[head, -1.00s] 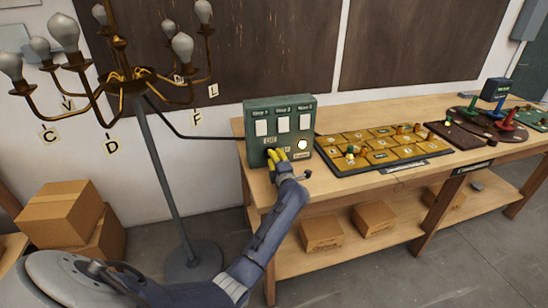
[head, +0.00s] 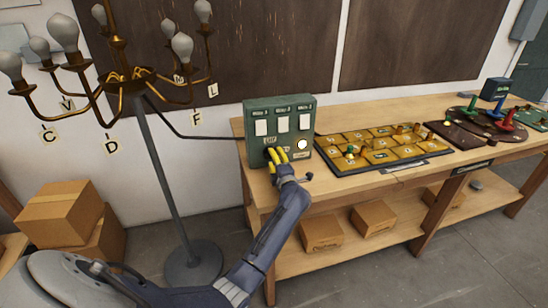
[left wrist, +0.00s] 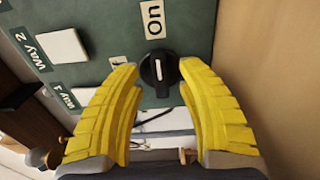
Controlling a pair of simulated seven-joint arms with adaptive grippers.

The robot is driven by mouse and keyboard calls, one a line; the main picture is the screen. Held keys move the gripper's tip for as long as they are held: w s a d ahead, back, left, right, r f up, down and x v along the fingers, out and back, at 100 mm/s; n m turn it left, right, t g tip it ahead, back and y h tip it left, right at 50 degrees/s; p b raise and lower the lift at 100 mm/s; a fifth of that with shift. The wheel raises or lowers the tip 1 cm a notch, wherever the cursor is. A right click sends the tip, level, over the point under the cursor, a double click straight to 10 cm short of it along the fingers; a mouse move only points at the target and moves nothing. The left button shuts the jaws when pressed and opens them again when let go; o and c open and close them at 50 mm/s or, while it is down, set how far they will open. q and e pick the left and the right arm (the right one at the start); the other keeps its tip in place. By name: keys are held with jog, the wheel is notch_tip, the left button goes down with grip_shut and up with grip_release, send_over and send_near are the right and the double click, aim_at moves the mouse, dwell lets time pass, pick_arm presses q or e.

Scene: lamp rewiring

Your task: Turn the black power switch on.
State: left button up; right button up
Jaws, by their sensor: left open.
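The black power switch (left wrist: 158,68) is a round knob on the face of the green control box (head: 255,120). A white mark shows on the knob, and an "On" label (left wrist: 153,18) sits beyond it in the left wrist view. A second label beside the knob is partly hidden by a finger. My left gripper (head: 278,157) is open, its yellow fingers pointing at the box's lower front. In the left wrist view its fingertips (left wrist: 158,78) lie on either side of the knob, with gaps visible. My right gripper is not in view.
The box has white plates labelled by way and a pale round light (head: 302,144). A yellow tile board (head: 385,147) stands right of it on the wooden bench (head: 400,182). A brass chandelier (head: 130,80) on a grey stand is at the left.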

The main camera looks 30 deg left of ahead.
pick_arm(q)
jog(key=v, duration=1)
jog(key=shift+s+d, duration=0.1)
jog(key=shift+d, duration=0.05)
jog(key=shift+s+d, duration=0.1)
jog(key=shift+r, duration=0.1)
